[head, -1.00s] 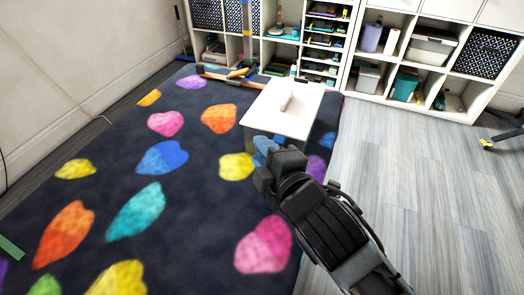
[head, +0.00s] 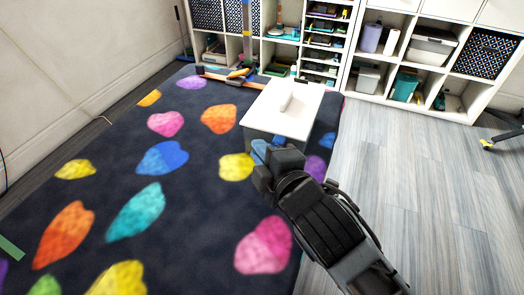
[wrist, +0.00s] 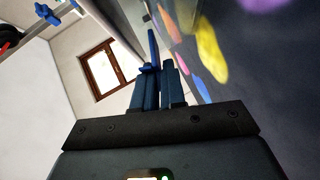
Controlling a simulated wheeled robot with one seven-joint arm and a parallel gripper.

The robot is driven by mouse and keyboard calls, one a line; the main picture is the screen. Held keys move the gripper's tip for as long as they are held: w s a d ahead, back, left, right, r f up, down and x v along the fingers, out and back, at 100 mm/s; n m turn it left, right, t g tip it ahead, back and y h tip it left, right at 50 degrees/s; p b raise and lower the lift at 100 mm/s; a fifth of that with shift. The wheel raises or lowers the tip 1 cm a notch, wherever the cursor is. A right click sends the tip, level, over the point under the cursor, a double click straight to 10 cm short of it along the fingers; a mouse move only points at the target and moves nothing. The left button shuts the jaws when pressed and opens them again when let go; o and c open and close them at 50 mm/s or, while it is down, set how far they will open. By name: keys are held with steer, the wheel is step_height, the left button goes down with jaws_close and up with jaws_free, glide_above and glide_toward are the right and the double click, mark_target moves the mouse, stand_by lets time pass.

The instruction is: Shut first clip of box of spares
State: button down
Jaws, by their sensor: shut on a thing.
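The box of spares (head: 285,113) stands on the dark rug, with a white lid and grey sides. My gripper (head: 263,150) is at its near left corner, its blue fingers close together. In the wrist view my gripper (wrist: 160,85) is shut on a blue clip (wrist: 152,47), whose upright part stands between and beyond the fingertips. Another blue clip (wrist: 46,14) shows at the top left of the wrist view, apart from the gripper. Whether the held clip is latched cannot be told; my gripper hides it in the head view.
A white shelf unit (head: 340,50) with bins stands behind. An orange and dark object (head: 230,78) lies beyond the box.

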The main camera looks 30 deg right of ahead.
steer(key=shift+r+p, duration=0.15)
steer(key=shift+p, duration=0.3)
steer(key=r+p, duration=0.1)
steer(key=p, duration=0.2)
steer(key=shift+d+m+g+p, duration=0.1)
steer(key=shift+m+g+p, duration=0.2)
steer(key=p, duration=0.3)
steer(key=r+m+g+y+p, duration=0.1)
steer(key=p, duration=0.2)
steer(key=shift+w+d+g+p, duration=0.2)
steer(key=shift+d+g+p, duration=0.05)
steer(key=shift+g+p, duration=0.1)
steer(key=m+g+y+p, duration=0.1)
steer(key=p, duration=0.3)
steer(key=shift+w+d+r+p, duration=0.15)
steer(key=shift+w+d+p, duration=0.05)
steer(key=shift+p, duration=0.1)
steer(key=shift+w+d+m+g+y+p, duration=0.2)
steer(key=shift+m+g+y+p, duration=0.35)
steer(key=shift+p, duration=0.6)
